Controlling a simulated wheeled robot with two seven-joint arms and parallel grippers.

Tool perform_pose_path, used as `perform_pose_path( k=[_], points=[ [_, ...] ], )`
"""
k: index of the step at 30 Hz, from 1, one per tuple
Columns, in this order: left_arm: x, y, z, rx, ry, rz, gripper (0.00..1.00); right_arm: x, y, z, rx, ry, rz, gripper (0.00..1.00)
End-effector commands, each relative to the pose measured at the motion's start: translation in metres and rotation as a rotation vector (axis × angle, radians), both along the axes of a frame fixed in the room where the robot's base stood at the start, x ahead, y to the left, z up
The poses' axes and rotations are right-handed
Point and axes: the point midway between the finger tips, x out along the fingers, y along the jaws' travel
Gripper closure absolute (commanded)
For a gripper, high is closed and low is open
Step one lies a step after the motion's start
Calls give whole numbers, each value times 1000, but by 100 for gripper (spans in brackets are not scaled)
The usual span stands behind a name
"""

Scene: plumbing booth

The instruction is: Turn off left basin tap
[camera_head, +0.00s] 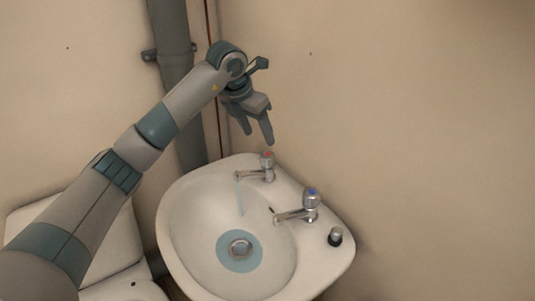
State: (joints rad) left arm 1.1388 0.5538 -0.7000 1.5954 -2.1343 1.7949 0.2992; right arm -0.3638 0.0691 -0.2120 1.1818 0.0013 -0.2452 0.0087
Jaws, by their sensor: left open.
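The left basin tap (267,166), with a red mark on its chrome handle, stands on the back rim of the white basin (187,196). A thin stream of water (240,196) falls from its spout, and water lies around the drain (240,248). The right tap (309,204) has a blue mark, and no stream shows under it. My left gripper (258,141) is open and empty. It hangs above and slightly left of the red-marked tap, fingers pointing down, apart from it. My right gripper is not in view.
A dark plug (335,237) sits on the basin's right rim. A grey vertical pipe (172,40) runs down the wall corner behind my left arm. A white fixture (118,235) stands at lower left. The wall (430,120) on the right is bare.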

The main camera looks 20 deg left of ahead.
Motion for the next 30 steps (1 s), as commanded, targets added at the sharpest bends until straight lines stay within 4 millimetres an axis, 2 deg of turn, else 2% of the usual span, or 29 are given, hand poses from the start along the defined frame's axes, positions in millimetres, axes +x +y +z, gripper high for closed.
perform_pose_path(
  k=[12, 18, 24, 30],
  points=[
    [26, -12, -70, -2, 4, 1, 44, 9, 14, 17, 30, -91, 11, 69],
    [36, -15, -95, -1, 3, 0, 44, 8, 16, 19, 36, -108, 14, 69],
    [41, -17, -107, -1, 0, 1, 44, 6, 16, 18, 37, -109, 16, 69],
    [42, -17, -109, -1, -1, 1, 44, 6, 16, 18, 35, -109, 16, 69]
  ],
)
